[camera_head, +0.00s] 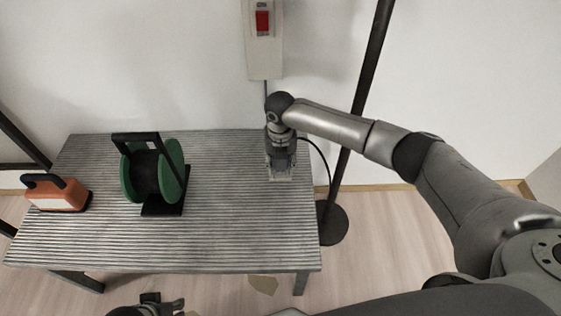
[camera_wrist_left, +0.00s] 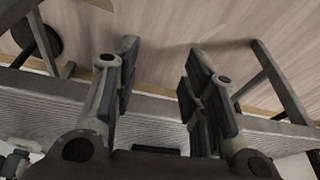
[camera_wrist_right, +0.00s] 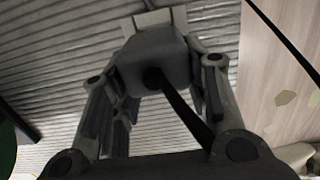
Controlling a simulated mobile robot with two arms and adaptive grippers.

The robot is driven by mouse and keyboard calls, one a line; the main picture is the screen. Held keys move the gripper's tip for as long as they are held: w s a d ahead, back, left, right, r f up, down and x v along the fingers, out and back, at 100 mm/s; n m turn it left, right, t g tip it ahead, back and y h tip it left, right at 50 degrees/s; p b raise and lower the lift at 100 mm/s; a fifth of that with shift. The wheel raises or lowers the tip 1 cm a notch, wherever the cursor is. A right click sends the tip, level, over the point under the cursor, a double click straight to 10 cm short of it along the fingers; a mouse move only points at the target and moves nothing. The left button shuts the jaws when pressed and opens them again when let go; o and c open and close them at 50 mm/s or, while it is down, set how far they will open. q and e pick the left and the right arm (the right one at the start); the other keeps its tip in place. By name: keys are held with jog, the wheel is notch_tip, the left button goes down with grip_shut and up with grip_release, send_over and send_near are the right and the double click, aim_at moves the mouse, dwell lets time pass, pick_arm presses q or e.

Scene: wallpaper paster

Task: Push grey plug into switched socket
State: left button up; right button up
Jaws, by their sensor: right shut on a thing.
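The grey plug (camera_wrist_right: 155,60) is a blocky grey body with a dark cable leaving its near end, seen in the right wrist view. My right gripper (camera_head: 281,168) is shut on it above the table's right rear part, pointing down. In the head view the gripper largely hides the plug; a pale edge shows below the fingers. The switched socket appears to be the pale wall box (camera_head: 264,55) with a red switch marked ON, cut off at the top of the head view. The plug is apart from it, lower down. My left gripper (camera_wrist_left: 160,85) is open and empty, near the table's front.
The ribbed grey table (camera_head: 235,225) stands by the wall. A green cable reel (camera_head: 172,175) with a black stand and an orange box (camera_head: 56,194) with a dark handle stand on its left half. A dark slanted pole (camera_head: 357,115) rises right of the table from a round base.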

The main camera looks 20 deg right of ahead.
jog(key=shift+f, duration=0.45)
pick_arm(q)
jog(key=shift+v, duration=0.95)
jog(key=shift+w+r, duration=0.1)
jog(key=shift+r, duration=0.1)
pick_arm(e)
jog(key=shift+f, duration=0.15)
jog(key=shift+b, duration=0.3)
pick_arm(q)
jog(key=shift+r, duration=0.25)
pick_arm(e)
jog(key=shift+f, duration=0.15)
pick_arm(q)
jog(key=shift+s+r, duration=0.25)
jog(key=shift+r, duration=0.15)
pick_arm(e)
jog(key=shift+f, duration=0.2)
pick_arm(q)
jog(key=shift+s+a+r, duration=0.15)
jog(key=shift+s+r, duration=0.05)
pick_arm(e)
jog(key=shift+f, duration=0.1)
